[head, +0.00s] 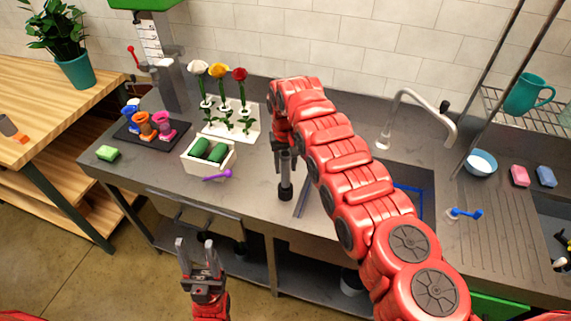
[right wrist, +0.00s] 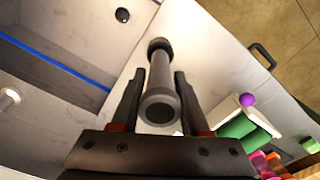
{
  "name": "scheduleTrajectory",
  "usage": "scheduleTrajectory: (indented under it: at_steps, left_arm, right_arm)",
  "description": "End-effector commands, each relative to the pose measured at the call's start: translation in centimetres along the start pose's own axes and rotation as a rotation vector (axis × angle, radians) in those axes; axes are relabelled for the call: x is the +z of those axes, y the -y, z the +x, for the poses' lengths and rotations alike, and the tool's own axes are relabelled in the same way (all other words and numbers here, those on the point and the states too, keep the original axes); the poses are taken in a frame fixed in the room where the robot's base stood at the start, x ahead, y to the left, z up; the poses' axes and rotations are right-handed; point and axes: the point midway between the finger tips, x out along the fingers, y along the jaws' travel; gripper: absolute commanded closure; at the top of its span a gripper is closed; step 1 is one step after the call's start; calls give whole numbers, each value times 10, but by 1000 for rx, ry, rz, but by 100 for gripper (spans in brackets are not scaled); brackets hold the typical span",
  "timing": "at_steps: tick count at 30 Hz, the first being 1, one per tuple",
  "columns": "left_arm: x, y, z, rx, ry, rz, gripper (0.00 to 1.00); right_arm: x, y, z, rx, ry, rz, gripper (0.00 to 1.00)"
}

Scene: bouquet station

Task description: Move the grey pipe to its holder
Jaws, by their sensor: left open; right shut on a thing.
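The grey pipe (head: 286,176) hangs upright under my right gripper (head: 281,140), over the grey counter left of the sink. In the right wrist view the pipe (right wrist: 160,106) is between the two dark fingers of the right gripper (right wrist: 157,78), which is shut on it; its hollow end faces the camera. Whether its lower end touches the counter cannot be told. My left gripper (head: 197,252) is open and empty in front of the counter. I cannot make out which thing is the pipe's holder.
A white box (head: 188,166) with green cylinders and a purple spoon-like item (head: 218,175) lie left of the pipe. A flower stand (head: 232,134) is behind. The sink (head: 402,178) and tap (head: 408,98) are to the right. The counter's front middle is clear.

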Motion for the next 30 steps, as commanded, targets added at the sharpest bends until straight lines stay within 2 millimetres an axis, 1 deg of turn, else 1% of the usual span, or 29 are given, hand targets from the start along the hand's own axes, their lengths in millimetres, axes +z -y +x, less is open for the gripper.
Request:
scheduleTrajectory:
  at_steps: [1, 6, 15, 19, 23, 26, 27, 30]
  left_arm:
    - [0, 0, 0, 0, 0, 0, 50]
    - [0, 0, 0, 0, 0, 0, 50]
    - [0, 0, -1, 0, 0, 0, 50]
    - [1, 0, -6, 0, 0, 0, 50]
    - [3, -1, -16, 0, 0, 0, 50]
    - [5, -1, -27, 0, 0, 0, 50]
    - [4, -1, -26, 0, 0, 0, 50]
    - [5, -1, -29, 0, 0, 0, 50]
  right_arm:
    - [0, 0, 0, 0, -1, 0, 50]
    - [0, 0, 0, 0, 0, 0, 20]
    - [0, 0, -1, 0, 0, 1, 20]
    - [-1, -1, -10, -1, -1, 2, 20]
    - [-1, 0, -32, 0, -3, -1, 20]
    - [-1, 1, -58, -1, -6, 1, 20]
    - [-1, 3, -68, 1, -5, -3, 20]
    - [-1, 2, -86, -1, -4, -1, 20]
